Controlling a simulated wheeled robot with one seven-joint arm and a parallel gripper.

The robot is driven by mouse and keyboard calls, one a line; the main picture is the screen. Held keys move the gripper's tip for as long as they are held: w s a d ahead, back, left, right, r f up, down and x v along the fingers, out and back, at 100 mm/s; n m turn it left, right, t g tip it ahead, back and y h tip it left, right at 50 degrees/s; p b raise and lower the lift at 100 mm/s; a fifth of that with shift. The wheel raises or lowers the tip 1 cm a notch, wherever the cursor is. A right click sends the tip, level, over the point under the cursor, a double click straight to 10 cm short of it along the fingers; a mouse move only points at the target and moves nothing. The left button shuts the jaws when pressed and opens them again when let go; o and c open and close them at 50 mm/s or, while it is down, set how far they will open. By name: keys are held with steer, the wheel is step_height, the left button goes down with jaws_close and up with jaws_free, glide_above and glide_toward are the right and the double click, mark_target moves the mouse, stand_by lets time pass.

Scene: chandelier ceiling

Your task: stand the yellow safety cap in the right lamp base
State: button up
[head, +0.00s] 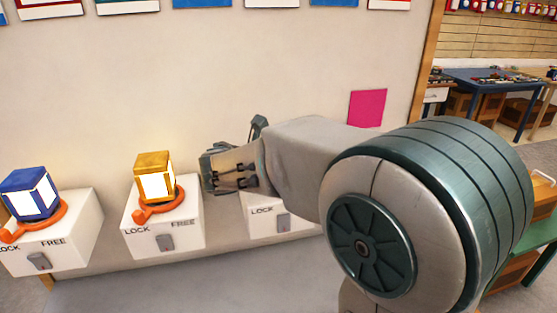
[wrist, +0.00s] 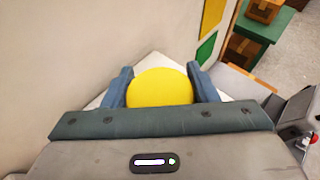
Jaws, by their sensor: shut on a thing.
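The yellow safety cap (wrist: 160,88) shows in the wrist view as a smooth round top between my two fingers. My gripper (wrist: 160,74) is shut on it. In the head view my gripper (head: 230,150) is over the right lamp base (head: 262,226), a white box marked LOCK. My arm hides most of this base, including any collar on its top, and the cap is hidden there too. In the wrist view white corners of a box (wrist: 154,58) show beyond and beside the cap. I cannot tell whether the cap touches the base.
A middle base (head: 138,238) holds a lit orange-yellow lamp (head: 155,178) in an orange collar, close left of my gripper. A left base (head: 60,250) holds a lit blue lamp (head: 30,194). A wall (head: 200,80) stands behind. A green table (head: 540,232) is at right.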

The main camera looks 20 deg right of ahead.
steer(key=shift+f+b, duration=0.65)
steer(key=shift+f, duration=0.2)
stand_by(0.7)
steer(key=o, duration=1)
steer(key=shift+o, duration=0.2)
